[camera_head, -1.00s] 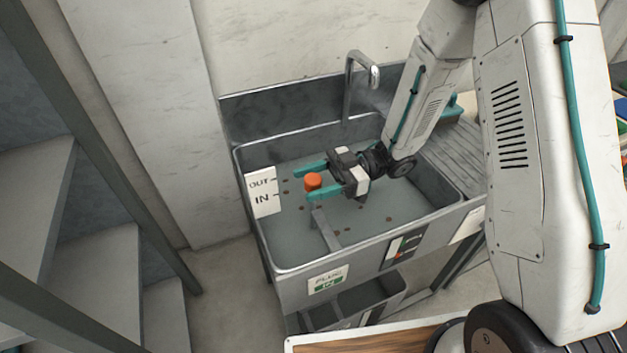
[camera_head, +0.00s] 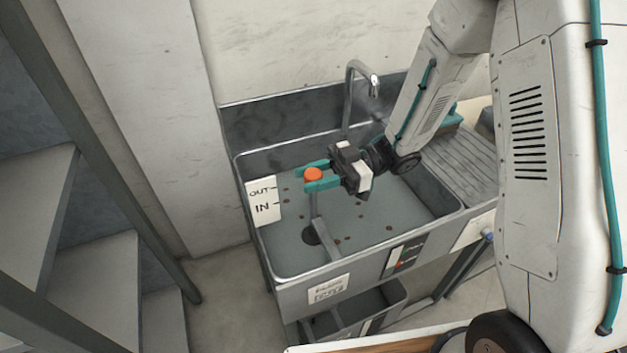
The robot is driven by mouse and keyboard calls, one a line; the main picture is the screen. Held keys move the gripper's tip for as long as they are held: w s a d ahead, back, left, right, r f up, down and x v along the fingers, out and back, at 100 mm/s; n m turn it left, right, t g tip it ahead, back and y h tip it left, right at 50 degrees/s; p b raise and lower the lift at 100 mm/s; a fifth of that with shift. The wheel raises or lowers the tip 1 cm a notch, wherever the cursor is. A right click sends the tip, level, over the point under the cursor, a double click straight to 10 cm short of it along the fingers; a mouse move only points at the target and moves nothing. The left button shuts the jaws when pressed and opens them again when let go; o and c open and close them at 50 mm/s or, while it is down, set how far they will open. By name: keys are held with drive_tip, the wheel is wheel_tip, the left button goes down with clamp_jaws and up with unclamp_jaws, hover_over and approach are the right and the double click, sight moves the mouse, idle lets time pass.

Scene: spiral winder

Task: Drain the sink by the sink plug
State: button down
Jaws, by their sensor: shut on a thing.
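The sink plug has an orange knob (camera_head: 313,174) on top of a grey bar (camera_head: 318,220) that slants down into the sink. My gripper (camera_head: 315,174) is shut on the orange knob, with a teal finger on each side of it. The grey sink (camera_head: 242,190) has brown specks over its floor. A dark round drain opening (camera_head: 310,236) shows in the sink floor beside the bar's lower part. The plug's lower end is hard to make out.
A white OUT/IN sign (camera_head: 263,202) hangs on the sink's left rim. A faucet (camera_head: 350,95) stands behind. A label (camera_head: 329,289) and a dark panel (camera_head: 403,254) are on the front. Grey stairs (camera_head: 90,285) stand at left.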

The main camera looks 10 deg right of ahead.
drive_tip(key=c, duration=1)
unclamp_jaws()
drive_tip(key=v, duration=0.8)
